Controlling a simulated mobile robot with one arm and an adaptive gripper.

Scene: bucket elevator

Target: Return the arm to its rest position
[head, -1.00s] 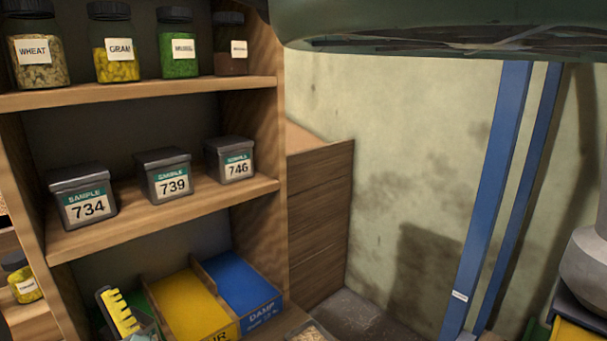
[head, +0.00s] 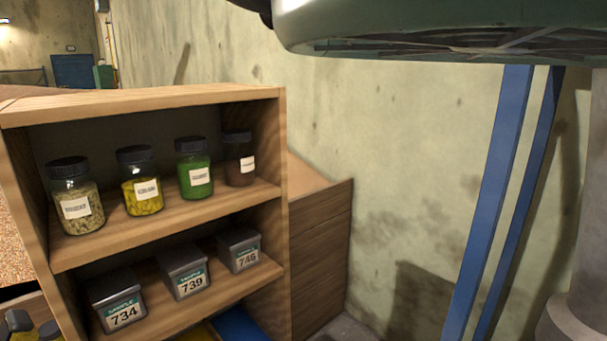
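My gripper is not visible in the head view. A large dark green rounded body (head: 440,25) hangs across the top right, close to the camera; I cannot tell whether it is part of me. No held object shows.
A wooden shelf (head: 150,101) at left holds several labelled jars (head: 142,182) above sample tins 734 (head: 118,305), 739 (head: 185,272) and 746 (head: 240,250). A wooden box (head: 320,250) stands beside it. Blue posts (head: 490,200) rise at right before a stained wall (head: 400,150).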

